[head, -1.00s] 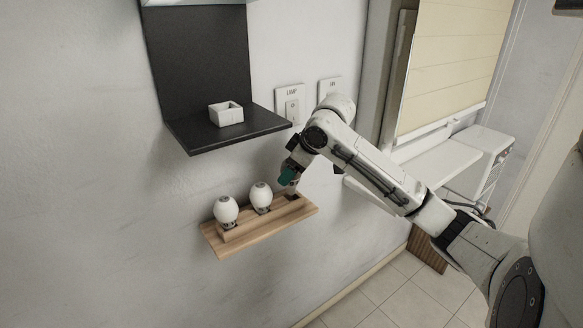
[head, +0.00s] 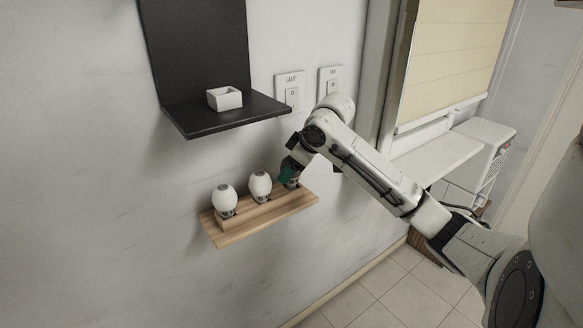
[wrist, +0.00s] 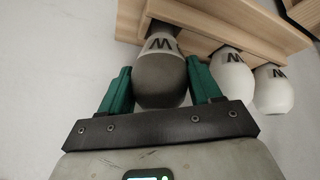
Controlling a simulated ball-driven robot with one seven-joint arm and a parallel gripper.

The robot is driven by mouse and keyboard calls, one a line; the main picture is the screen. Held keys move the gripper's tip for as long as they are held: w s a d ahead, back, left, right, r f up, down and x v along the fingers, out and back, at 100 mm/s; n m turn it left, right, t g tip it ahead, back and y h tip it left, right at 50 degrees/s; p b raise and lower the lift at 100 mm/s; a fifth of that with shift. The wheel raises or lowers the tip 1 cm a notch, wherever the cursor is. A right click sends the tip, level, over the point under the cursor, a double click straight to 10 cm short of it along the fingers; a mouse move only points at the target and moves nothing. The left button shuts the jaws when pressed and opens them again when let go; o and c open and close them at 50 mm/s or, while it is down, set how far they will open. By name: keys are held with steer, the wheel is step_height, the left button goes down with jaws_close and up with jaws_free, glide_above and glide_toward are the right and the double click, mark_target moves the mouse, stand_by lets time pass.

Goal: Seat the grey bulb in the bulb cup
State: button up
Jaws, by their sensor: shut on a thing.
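The grey bulb (wrist: 160,78) has a pale band marked W. It sits between the green fingers of my gripper (wrist: 160,88), which is shut on it. In the head view my gripper (head: 289,177) is at the right end of the wooden rack (head: 265,222) and mostly hides the grey bulb. The bulb's base points to the rack; I cannot tell whether it still touches it. A white, open-topped square cup (head: 225,104), apparently the bulb cup, stands on the black shelf above and left of my gripper.
Two white bulbs (head: 224,200) (head: 260,186) stand in the rack left of my gripper. The black shelf (head: 190,125) juts out above the rack. Switch plates marked LAMP (head: 290,90) and FAN (head: 330,82) are on the wall behind my arm.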

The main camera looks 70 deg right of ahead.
steer(key=shift+f, duration=0.45)
steer(key=o, duration=1.1)
steer(key=v, duration=1)
steer(key=shift+s+a+r, duration=0.1)
steer(key=shift+s+r, duration=0.1)
steer(key=shift+r, duration=0.15)
